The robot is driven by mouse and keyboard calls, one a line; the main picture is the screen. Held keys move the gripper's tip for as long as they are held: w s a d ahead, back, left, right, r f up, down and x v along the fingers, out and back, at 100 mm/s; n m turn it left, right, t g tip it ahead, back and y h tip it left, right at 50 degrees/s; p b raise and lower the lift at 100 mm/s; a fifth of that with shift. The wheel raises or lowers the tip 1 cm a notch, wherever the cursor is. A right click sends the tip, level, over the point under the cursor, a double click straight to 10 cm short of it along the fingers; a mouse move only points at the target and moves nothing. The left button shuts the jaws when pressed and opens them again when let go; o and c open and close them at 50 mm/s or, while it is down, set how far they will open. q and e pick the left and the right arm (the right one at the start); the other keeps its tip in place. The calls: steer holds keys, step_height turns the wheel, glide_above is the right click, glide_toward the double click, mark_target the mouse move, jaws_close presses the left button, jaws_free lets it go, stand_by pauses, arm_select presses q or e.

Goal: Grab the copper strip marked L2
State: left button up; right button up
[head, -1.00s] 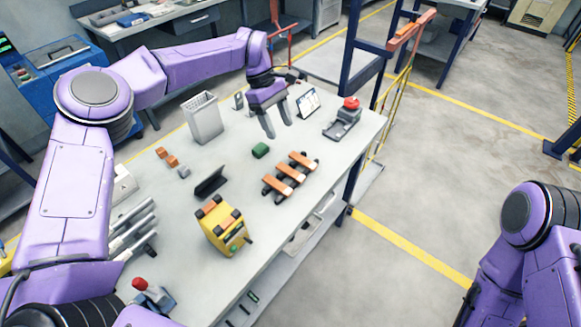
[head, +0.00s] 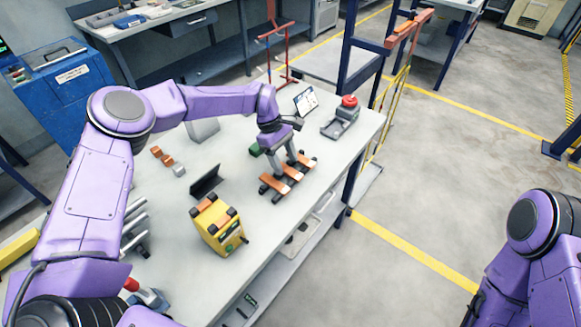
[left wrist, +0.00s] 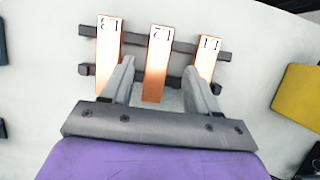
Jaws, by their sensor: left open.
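Three copper strips lie side by side across two dark bars. In the left wrist view the labels appear upside down: the strip marked L2 (left wrist: 157,65) is in the middle, L3 (left wrist: 108,45) at the left and L1 (left wrist: 206,52) at the right. The L2 strip is also the middle one in the head view (head: 291,172). My left gripper (head: 292,161) is open above the rack. In the left wrist view its fingers (left wrist: 159,68) are on either side of L2, with gaps. Whether the tips are at strip height is unclear. My right gripper is out of view.
A yellow box (head: 216,229) and a black stand (head: 206,181) are left of the rack. A green block (head: 255,149) is close behind the gripper. A red-topped device (head: 346,115) and a tablet (head: 305,101) stand at the far right. The table's right edge is near the rack.

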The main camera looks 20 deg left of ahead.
mark_target(288, 171)
arm_select(q)
steer(key=shift+x, duration=0.9)
steer(key=shift+d, duration=0.1)
steer(key=shift+f+b, duration=0.3)
steer(key=shift+b, duration=0.2)
jaws_close()
